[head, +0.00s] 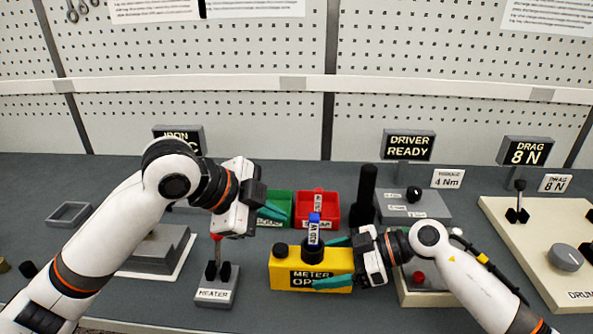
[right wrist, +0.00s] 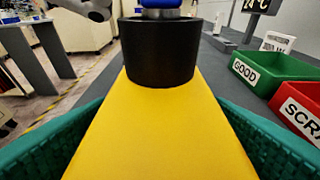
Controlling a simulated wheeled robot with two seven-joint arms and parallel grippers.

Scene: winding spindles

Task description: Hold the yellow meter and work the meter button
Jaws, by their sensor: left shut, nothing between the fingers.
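The yellow meter (head: 290,276) sits on the bench, its front label reading "METER" above a line partly covered by a finger. A black button-like knob (head: 280,250) is on its left top. A black socket (head: 313,256) on its right top holds a blue-topped piece with a label (head: 314,228); the socket also shows in the right wrist view (right wrist: 160,55). My right gripper (head: 336,261) has its teal fingers shut on the meter, one on the front and one behind. My left gripper (head: 275,212) is shut and empty, above and left of the meter, in front of the green bin.
The green bin (head: 283,201) and red bin (head: 318,210) stand behind the meter. The heater (head: 216,290) stands left of it. A black post (head: 367,190) and driver box (head: 425,206) are behind right; the cream drum panel (head: 530,240) is at far right.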

